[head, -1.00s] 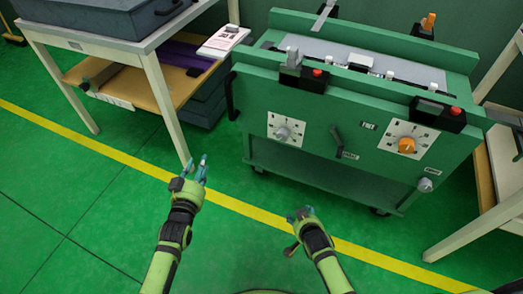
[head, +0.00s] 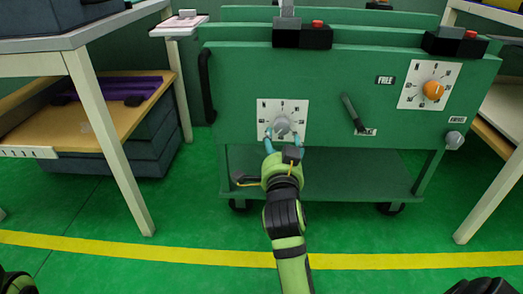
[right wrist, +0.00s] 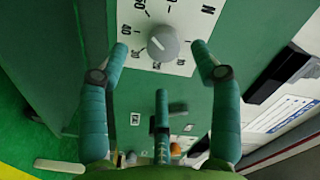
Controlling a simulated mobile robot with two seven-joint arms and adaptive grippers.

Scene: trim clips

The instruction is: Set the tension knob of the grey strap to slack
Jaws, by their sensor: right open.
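A grey knob (head: 282,125) sits on a white dial plate (head: 293,105) on the front left of the green cart. In the right wrist view the knob (right wrist: 163,43) shows with numbers and marks around it; I cannot tell its setting surely. My right gripper (head: 283,139) is open just in front of the dial. Its teal fingertips (right wrist: 158,47) are spread either side of the knob, apart from it. An orange knob (head: 433,91) sits on a second dial plate at the cart's right. I cannot make out the grey strap. My left gripper is not in view.
A dark lever (head: 353,113) stands out right of the grey dial, with a FREE label above it. A smaller grey knob (head: 454,140) is at the cart's lower right. A white-legged table (head: 110,140) stands left. The green floor in front is clear.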

